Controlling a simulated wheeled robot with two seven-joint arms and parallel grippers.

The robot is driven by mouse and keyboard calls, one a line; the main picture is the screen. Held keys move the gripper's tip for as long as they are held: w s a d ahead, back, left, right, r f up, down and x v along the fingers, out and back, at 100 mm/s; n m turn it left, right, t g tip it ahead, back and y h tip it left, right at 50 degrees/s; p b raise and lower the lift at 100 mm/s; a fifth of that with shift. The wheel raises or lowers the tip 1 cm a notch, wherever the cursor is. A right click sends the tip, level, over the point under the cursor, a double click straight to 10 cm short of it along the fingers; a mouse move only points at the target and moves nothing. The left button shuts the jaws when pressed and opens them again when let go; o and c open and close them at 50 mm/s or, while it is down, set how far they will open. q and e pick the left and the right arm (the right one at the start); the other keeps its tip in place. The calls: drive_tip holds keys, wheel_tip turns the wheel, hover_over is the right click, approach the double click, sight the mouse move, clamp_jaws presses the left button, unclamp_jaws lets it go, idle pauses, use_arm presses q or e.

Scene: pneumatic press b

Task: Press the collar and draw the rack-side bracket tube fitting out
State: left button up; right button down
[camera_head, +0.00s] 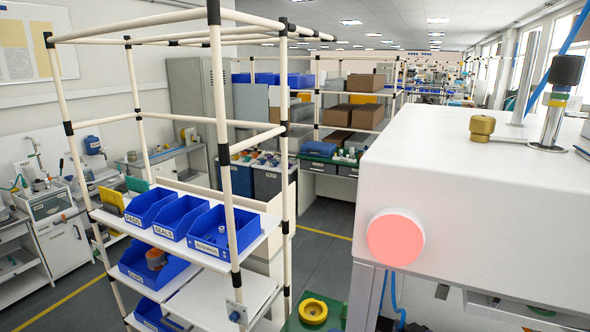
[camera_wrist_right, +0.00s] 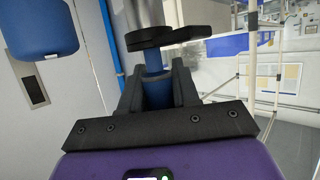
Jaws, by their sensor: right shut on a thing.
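In the right wrist view my right gripper (camera_wrist_right: 157,92) is shut on a blue cylindrical tube fitting (camera_wrist_right: 153,60). The fitting stands between the two dark fingers, directly below a dark bracket plate (camera_wrist_right: 175,38). A grey cylinder (camera_wrist_right: 150,12) rises above the plate. The fingers hide the fitting's sides, and I cannot tell whether its collar is pressed in. Neither gripper shows in the head view.
A blue tube (camera_wrist_right: 110,42) runs close left of the fingers, near a blue rounded body (camera_wrist_right: 38,32). In the head view a white machine housing (camera_head: 480,190) fills the right. A pipe-frame rack (camera_head: 222,170) with blue bins (camera_head: 222,232) stands left.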

drive_tip(key=shift+r+p, duration=1)
drive_tip(key=shift+r, duration=0.5)
drive_tip(key=shift+r, duration=2)
drive_tip(key=shift+f, duration=0.1)
